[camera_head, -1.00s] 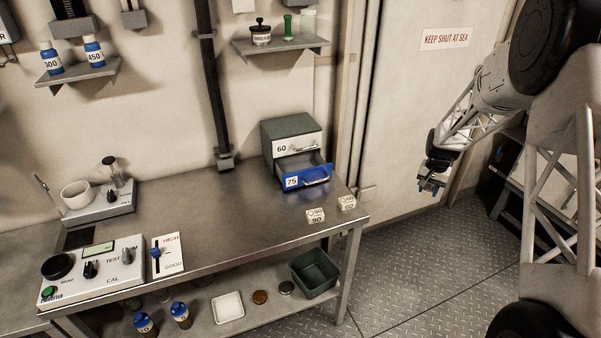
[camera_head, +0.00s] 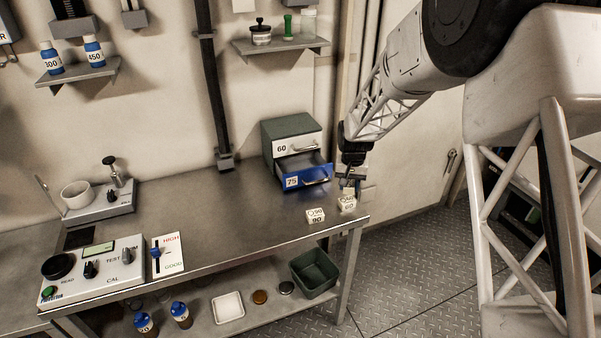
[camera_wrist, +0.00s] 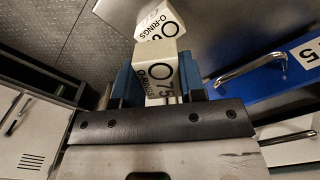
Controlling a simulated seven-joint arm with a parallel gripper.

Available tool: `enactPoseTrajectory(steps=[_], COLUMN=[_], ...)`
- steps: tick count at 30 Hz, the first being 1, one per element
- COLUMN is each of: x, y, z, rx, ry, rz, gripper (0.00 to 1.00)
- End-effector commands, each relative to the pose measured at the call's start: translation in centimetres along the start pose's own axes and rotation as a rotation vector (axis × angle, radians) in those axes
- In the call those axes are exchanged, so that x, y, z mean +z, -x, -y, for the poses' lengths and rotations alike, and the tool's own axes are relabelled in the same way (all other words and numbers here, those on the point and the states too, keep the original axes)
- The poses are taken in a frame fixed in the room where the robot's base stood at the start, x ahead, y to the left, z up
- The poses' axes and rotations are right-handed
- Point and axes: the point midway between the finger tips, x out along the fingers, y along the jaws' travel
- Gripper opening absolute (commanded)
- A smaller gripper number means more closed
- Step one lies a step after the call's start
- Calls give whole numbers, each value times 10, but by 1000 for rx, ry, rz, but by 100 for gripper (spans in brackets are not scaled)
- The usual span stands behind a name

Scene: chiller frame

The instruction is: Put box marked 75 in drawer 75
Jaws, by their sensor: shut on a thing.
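The white box marked 75 (camera_wrist: 160,72) with O-RINGS lettering is between the blue fingers of my gripper (camera_wrist: 157,88) in the wrist view. My gripper (camera_head: 350,180) is shut on it, above the bench's right end in the head view, where the held box is hard to make out. The blue drawer 75 (camera_head: 308,181) stands pulled out, just left of my gripper, its front and handle facing the bench front. Its blue front (camera_wrist: 262,92) also shows at the right in the wrist view.
A white box marked 60 (camera_head: 347,204) stands close below my gripper, and a box marked 90 (camera_head: 315,216) stands left of it. The shut drawer 60 (camera_head: 290,147) is above drawer 75. The bench top (camera_head: 215,205) is clear left of the drawers.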

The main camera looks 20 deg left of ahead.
Motion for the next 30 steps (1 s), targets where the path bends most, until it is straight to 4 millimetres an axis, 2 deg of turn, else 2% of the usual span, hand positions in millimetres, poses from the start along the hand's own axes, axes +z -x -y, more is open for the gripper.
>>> enactPoseTrajectory(steps=[1, 6, 13, 19, 30], x=[7, 30, 55, 65, 66], y=[2, 7, 13, 14, 15], z=[15, 54, 93, 107, 109], rx=[0, 0, 0, 0, 0], ry=[22, 85, 150, 175, 178], rz=[-1, 1, 0, 0, 0], gripper=[11, 11, 11, 11, 11])
